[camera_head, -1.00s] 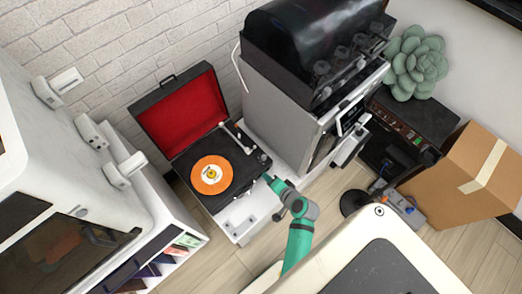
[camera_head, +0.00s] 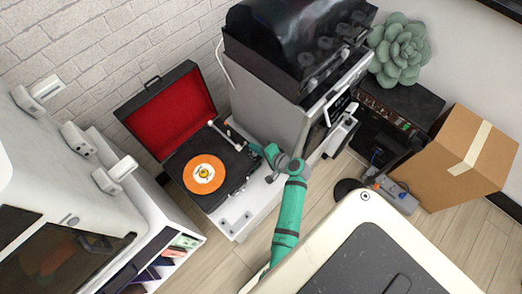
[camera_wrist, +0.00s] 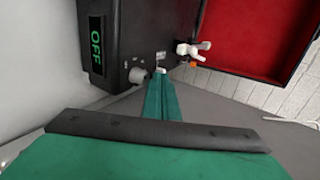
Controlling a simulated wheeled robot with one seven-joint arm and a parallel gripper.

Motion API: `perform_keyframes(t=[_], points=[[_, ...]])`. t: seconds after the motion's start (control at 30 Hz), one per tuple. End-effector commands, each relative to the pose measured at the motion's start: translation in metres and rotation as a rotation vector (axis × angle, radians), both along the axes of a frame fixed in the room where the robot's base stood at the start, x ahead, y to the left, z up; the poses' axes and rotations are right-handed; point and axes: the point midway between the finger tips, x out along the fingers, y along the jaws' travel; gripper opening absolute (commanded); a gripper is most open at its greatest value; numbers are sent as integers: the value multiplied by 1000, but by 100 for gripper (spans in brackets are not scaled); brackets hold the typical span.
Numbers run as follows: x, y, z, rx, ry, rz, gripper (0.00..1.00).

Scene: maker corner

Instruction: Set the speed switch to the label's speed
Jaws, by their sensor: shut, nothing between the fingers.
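The label's writing is too small to read. In the wrist view, the black deck (camera_wrist: 122,22) carries a green OFF display (camera_wrist: 96,45), a grey knob (camera_wrist: 137,75) and a white tonearm part (camera_wrist: 192,49). A small white piece, perhaps the speed switch (camera_wrist: 160,70), shows right at my fingertips; I cannot tell whether they touch. My gripper (camera_wrist: 161,77) is shut and empty, at the deck's right side in the head view (camera_head: 257,149).
A grey machine with a dark cover (camera_head: 270,95) stands close behind and right of my gripper. A cardboard box (camera_head: 455,160), a succulent (camera_head: 400,50) and a power strip (camera_head: 398,196) are at the right. A white shelf unit (camera_head: 150,222) stands left.

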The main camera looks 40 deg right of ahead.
Motion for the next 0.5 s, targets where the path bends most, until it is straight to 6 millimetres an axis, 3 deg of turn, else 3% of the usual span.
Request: perform_keyframes(t=[0.2,0.5], points=[[15,1,-9,0,0,0,0],[17,1,-10,0,0,-1,0]])
